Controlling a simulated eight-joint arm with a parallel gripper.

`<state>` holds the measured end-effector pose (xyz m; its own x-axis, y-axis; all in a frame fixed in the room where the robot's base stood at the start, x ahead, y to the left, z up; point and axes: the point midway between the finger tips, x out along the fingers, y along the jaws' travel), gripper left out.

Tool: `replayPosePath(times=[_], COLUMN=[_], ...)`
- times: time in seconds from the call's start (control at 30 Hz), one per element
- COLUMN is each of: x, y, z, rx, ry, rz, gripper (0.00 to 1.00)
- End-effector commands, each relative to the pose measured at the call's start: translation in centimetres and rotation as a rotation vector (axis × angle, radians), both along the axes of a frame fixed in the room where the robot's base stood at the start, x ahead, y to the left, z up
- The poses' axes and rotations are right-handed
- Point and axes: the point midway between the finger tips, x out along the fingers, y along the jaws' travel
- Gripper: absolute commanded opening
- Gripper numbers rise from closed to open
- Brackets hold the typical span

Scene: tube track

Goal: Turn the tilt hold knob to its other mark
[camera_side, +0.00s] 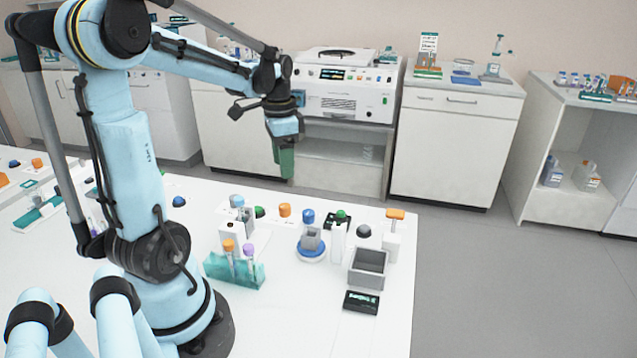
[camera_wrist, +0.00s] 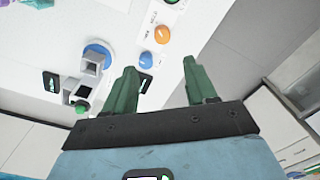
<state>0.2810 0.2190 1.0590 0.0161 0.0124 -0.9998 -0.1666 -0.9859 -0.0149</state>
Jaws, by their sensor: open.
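Several coloured round caps or knobs stand on the white bench. In the side view they include an orange one (camera_side: 284,210), a blue one (camera_side: 308,216), a green one (camera_side: 343,213) and a dark grey one (camera_side: 363,231). The wrist view shows an orange one (camera_wrist: 162,35) and a blue one (camera_wrist: 146,59) beside small printed labels. The print is too small to read, so I cannot tell which is the tilt hold knob or where it points. My gripper (camera_side: 286,165) is above the bench's far side, its green fingers (camera_wrist: 160,75) apart and empty.
A blue round stand with a grey cup (camera_side: 311,243), a grey open box (camera_side: 368,268) and a teal tube rack (camera_side: 235,271) stand on the bench (camera_side: 330,330). A white block with an orange top (camera_side: 395,215) is near the right edge. Cabinets stand beyond the bench.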

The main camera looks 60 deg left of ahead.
Motion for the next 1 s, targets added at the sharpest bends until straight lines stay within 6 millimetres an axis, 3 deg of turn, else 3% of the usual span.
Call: replayPosePath(times=[0.27, 1.0], x=[-0.3, -0.3], y=[0.8, 0.8], z=[-1.3, -11.3], rx=[-0.014, -0.013], ry=[0.018, 0.015], rz=[-0.008, -0.007], gripper=[0.56, 0.56])
